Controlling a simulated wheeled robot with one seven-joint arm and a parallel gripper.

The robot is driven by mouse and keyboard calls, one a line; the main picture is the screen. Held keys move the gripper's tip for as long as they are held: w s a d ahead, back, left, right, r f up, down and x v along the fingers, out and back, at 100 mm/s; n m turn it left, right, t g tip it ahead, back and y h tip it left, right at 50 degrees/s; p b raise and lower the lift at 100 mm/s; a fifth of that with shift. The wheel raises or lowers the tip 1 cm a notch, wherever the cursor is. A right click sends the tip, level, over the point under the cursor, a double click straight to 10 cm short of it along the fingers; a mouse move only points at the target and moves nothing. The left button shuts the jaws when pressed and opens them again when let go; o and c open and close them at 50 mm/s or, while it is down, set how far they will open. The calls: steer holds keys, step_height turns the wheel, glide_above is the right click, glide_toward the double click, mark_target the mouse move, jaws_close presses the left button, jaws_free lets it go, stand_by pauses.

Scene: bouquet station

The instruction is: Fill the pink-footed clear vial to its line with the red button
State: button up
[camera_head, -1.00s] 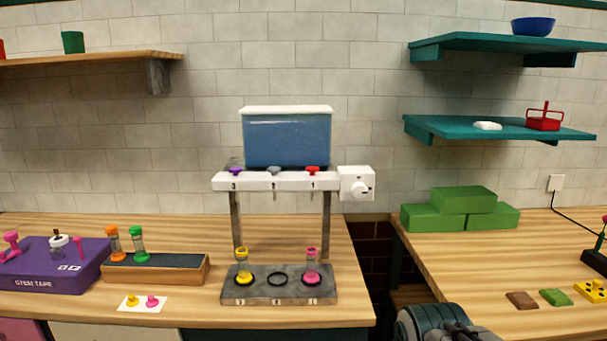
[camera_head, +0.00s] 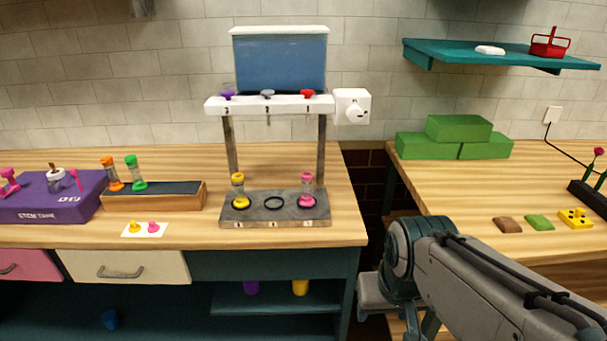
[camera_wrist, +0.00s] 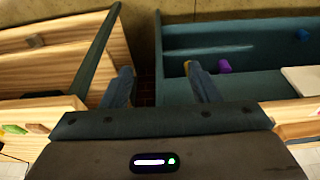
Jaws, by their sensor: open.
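The clear vial with pink foot and pink top (camera_head: 307,190) stands upright on the right ring of the grey base plate (camera_head: 258,215), under the dispenser. The red button (camera_head: 307,94) is the rightmost of three on the white dispenser bar (camera_head: 270,106), beside a grey and a purple one. A blue tank (camera_head: 279,62) sits above. The vial's line and liquid level are too small to tell. My arm is in front of the right counter in the head view; the gripper tips are not clear there. In the wrist view my gripper (camera_wrist: 160,88) is open and empty, above the gap between counters.
A yellow-footed vial (camera_head: 238,190) stands on the left ring; the middle ring (camera_head: 274,202) is empty. A wooden rack (camera_head: 153,196) holds orange and green vials. A purple box (camera_head: 53,196) stands at left. Green blocks (camera_head: 456,138) and small pouches are on the right counter (camera_head: 440,185).

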jaws_close()
stand_by(1.7)
